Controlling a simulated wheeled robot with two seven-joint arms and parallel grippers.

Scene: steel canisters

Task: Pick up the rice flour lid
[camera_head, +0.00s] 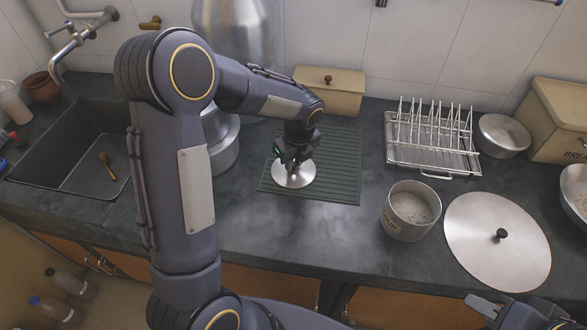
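A small round steel lid (293,178) is on or just above the ribbed green mat (335,185) in the middle of the counter. My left gripper (291,163) points down right over its middle. The gripper hides the knob, so I cannot tell whether the fingers are closed on it. An open steel canister (397,228) with pale powder inside stands to the right; its label is only partly visible. A larger steel lid (480,245) with a black knob lies right of the canister. My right gripper (490,308) is at the bottom right edge, partly cut off.
A wire dish rack (433,150), a steel bowl (503,133) and a beige bread box (560,115) stand behind on the right. A beige box (330,90) is behind the mat. The sink (60,165) is at left. Counter between mat and canister is clear.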

